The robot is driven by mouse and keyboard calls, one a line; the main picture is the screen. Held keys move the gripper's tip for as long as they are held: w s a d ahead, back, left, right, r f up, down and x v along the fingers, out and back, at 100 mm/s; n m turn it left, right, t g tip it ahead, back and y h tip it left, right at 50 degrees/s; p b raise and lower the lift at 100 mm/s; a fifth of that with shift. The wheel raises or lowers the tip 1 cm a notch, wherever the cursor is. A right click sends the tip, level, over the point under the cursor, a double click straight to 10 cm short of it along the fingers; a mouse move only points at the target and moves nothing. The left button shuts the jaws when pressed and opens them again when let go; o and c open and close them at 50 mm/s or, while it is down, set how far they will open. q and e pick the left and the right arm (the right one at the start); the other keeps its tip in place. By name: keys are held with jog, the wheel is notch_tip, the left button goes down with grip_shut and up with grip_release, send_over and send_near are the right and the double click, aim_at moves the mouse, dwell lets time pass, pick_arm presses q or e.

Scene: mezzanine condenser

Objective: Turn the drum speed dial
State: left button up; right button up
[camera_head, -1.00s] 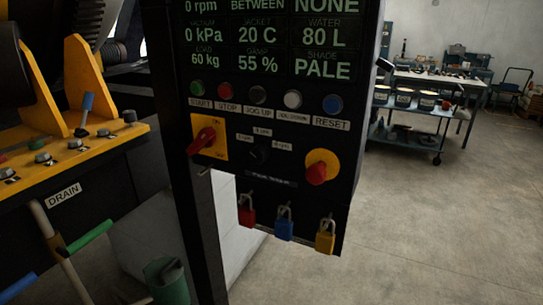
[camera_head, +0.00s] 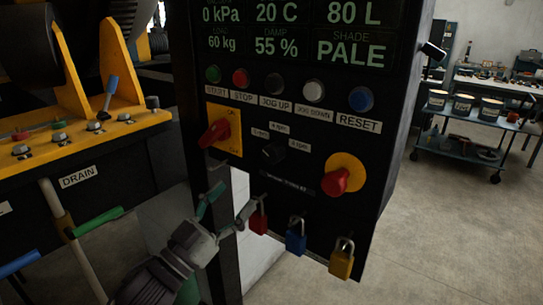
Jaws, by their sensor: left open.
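The drum speed dial appears to be the small black knob (camera_head: 273,152) in the middle of the control panel (camera_head: 300,205). Small rpm labels surround it, and its pointer direction is too dark to read. My left gripper (camera_head: 231,200) is open and empty, in front of the panel's lower left edge. It is below and to the left of the knob, apart from it. My right gripper is not in view.
A red switch (camera_head: 216,133) on a yellow plate is left of the knob, and a red knob (camera_head: 336,182) is to its right. Red (camera_head: 259,222), blue (camera_head: 296,241) and yellow (camera_head: 342,264) padlocks hang below. Push buttons and a display are above.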

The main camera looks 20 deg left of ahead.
aim_at(269, 158)
pick_arm(q)
jog(key=p+x, duration=0.3)
jog(key=x, duration=0.7)
jog(key=shift+w+d+r, duration=0.1)
jog(key=shift+w+r, duration=0.05)
jog(key=shift+w+d+r+p, duration=0.1)
jog(key=shift+w+d+p, duration=0.15)
jog(key=shift+w, duration=0.4)
jog(key=shift+c, duration=0.3)
jog(key=c, duration=1.1)
